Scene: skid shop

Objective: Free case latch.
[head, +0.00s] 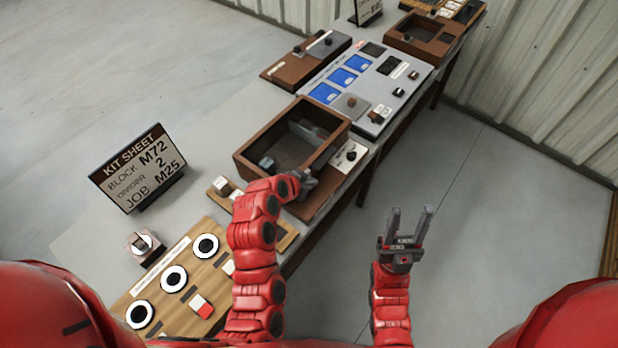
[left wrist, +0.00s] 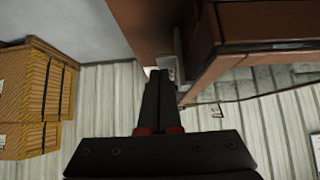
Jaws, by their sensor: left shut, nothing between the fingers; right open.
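The brown open-topped case (head: 247,158) stands on the bench in the head view, with a grey piece (head: 268,163) inside near its left corner. My left gripper (head: 308,183) is at the case's near side, below its front edge. In the left wrist view the left fingers (left wrist: 158,85) are shut together with nothing between them. Their tips are close to a small grey metal part (left wrist: 178,62) beside a brown wall, perhaps the latch; contact cannot be told. My right gripper (head: 408,222) is open and empty over the floor, right of the bench.
A white plate with a black knob (head: 351,155) lies right of the case. A grey panel with blue squares (head: 344,77) lies beyond. A kit sheet sign (head: 140,165) and a wooden board with white rings (head: 173,279) are to the left. Floor right of the bench is clear.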

